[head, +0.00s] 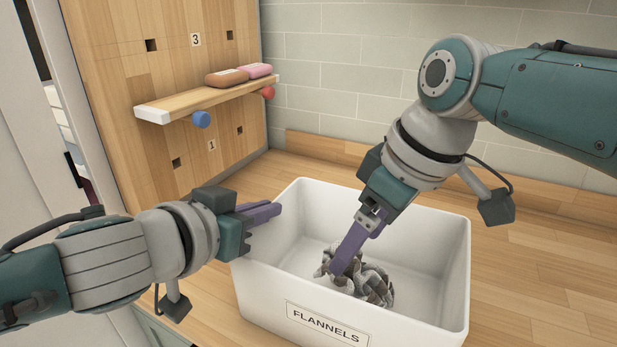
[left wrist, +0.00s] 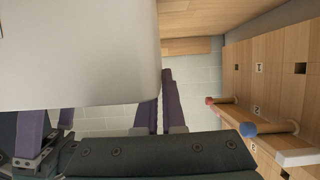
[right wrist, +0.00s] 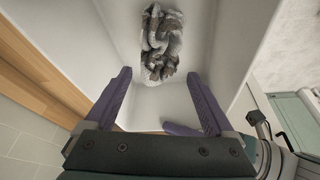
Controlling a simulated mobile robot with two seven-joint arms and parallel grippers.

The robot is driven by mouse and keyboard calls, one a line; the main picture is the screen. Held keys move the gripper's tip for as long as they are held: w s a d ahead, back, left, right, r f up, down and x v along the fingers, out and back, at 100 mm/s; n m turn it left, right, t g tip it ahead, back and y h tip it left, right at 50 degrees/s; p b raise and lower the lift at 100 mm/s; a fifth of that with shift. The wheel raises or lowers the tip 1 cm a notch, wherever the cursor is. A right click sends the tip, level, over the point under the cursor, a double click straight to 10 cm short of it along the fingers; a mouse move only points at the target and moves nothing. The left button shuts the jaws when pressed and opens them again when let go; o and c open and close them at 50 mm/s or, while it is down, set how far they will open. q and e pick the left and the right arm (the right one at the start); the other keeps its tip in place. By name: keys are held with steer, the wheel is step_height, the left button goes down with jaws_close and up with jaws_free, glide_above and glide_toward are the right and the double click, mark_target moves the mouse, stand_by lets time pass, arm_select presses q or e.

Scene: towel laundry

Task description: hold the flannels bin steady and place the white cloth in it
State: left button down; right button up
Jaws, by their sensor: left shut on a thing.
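The white bin (head: 415,225) labelled FLANNELS stands on the wooden counter. A crumpled white cloth with grey-brown patches (head: 372,287) lies on its floor; it also shows in the right wrist view (right wrist: 160,44). My left gripper (head: 276,211) is shut on the bin's left wall at the rim. The bin's wall (left wrist: 85,55) fills the left of the left wrist view, beside the close-set fingers (left wrist: 165,85). My right gripper (head: 340,268) reaches down into the bin over the cloth.
A wooden panel at the back left carries a small shelf (head: 205,98) with a brown and a pink item (head: 227,77) on it. A blue peg (head: 201,119) and a red peg (head: 267,92) stick out below. The counter right of the bin (head: 530,270) is clear.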

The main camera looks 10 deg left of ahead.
steer(key=shift+o, duration=0.6)
steer(key=shift+r, duration=0.15)
steer(key=v, duration=1.1)
steer(key=shift+d+r, duration=0.15)
steer(key=shift+r, duration=0.25)
arm_select(q)
steer(key=c, duration=0.9)
jaws_free()
steer(key=shift+c, duration=0.2)
steer(key=shift+s, duration=0.1)
